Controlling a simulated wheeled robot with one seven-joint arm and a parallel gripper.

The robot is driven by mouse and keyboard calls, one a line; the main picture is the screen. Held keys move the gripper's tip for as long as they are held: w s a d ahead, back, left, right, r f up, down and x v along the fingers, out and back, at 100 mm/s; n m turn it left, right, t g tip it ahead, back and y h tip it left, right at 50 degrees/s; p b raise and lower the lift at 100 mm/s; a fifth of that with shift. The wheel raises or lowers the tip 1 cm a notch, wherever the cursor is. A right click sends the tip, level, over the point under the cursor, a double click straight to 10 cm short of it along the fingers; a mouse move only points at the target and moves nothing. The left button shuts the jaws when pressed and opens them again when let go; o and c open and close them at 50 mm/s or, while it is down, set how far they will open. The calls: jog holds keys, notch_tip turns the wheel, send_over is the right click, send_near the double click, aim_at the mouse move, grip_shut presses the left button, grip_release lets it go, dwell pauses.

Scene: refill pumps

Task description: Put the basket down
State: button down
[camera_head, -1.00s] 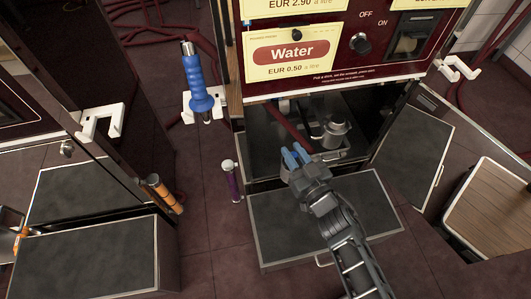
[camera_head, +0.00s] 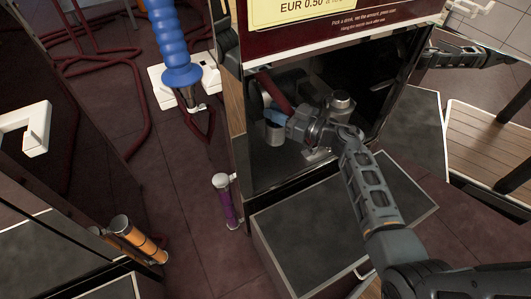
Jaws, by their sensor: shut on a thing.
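My gripper (camera_head: 276,117), with blue fingertips, reaches into the dark open compartment (camera_head: 262,175) under the Water panel. It is shut on a small grey metal cup-like piece (camera_head: 274,134), which looks like the basket. The piece hangs at the fingertips near the compartment's left side; the fingers and wrist hide part of it. I cannot tell whether it touches the floor. A silver metal cylinder with a cap (camera_head: 341,104) stands behind my wrist, to the right. A dark red hose (camera_head: 274,91) runs down just behind the fingertips.
A pulled-out drawer (camera_head: 330,222) with a dark top lies below my arm. An open door panel (camera_head: 416,130) is at the right.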

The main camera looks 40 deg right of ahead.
aim_at(283, 139)
notch_tip(283, 139, down, 10)
jog(key=b, duration=0.6)
jog(key=c, duration=1.4)
grip_release()
jog(key=shift+f, duration=0.15)
jog(key=o, duration=0.5)
